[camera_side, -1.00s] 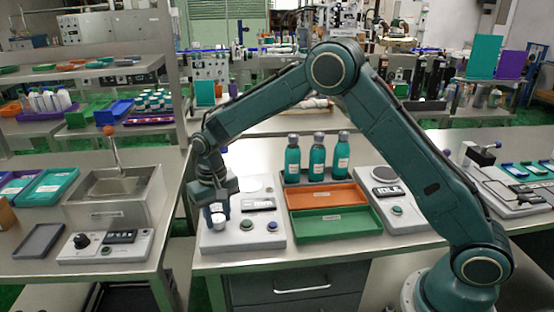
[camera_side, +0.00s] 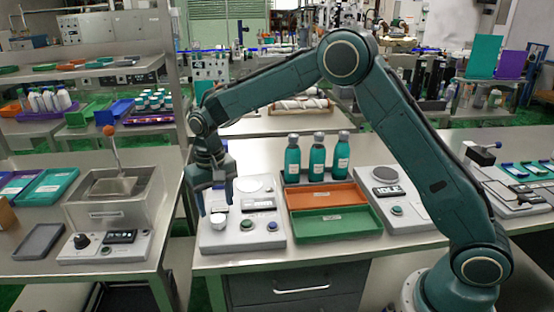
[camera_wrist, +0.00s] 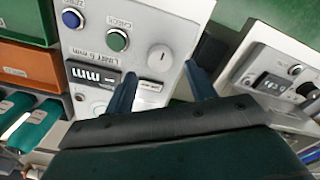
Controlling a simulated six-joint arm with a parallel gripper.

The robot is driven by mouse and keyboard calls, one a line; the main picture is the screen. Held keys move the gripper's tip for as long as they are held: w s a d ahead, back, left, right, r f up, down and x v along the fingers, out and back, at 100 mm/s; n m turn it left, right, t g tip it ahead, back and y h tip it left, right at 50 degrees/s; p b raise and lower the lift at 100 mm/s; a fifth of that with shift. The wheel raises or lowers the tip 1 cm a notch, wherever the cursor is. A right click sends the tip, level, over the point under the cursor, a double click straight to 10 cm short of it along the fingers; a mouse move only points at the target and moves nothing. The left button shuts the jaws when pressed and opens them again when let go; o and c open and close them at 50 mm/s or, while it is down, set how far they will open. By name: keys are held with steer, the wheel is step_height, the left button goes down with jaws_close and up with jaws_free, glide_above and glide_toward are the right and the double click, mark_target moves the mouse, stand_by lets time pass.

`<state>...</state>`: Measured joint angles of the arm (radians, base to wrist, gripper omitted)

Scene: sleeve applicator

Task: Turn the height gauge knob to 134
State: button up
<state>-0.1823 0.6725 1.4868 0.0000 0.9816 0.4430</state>
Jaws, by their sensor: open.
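The height gauge panel (camera_side: 262,240) is a pale box on the right bench, with a green and a blue button on it. Its white round knob (camera_wrist: 160,58) with a short dark mark shows in the wrist view, and at the box's front left in the side view (camera_side: 219,222). A dark display (camera_wrist: 92,75) marked "mm" sits beside it; I cannot read a number. My gripper (camera_wrist: 160,74) is open, its fingers spread with the knob between and beyond the tips. In the side view my gripper (camera_side: 215,207) is just above the knob; contact cannot be told.
Orange (camera_side: 326,196) and green (camera_side: 335,225) trays lie right of the panel, with teal bottles (camera_side: 318,157) behind. Another control box (camera_side: 105,244) with a black knob stands on the left bench, across a gap.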

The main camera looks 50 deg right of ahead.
mark_target(218, 218)
step_height(218, 218, up, 10)
steer(key=shift+f, duration=0.25)
stand_by(0.5)
steer(key=s+d+r+n+t, duration=0.1)
steer(key=s+d+r+t, duration=0.15)
steer(key=s+r, duration=0.45)
steer(key=s+d+r+n+t, duration=0.1)
steer(key=s+d+r, duration=0.3)
steer(key=s, duration=0.6)
steer(key=s+d+f+t, duration=0.1)
steer(key=s+f, duration=0.1)
steer(key=s, duration=0.6)
steer(key=s+d+f+n+t, duration=0.1)
steer(key=s+d+f, duration=0.1)
steer(key=s, duration=0.7)
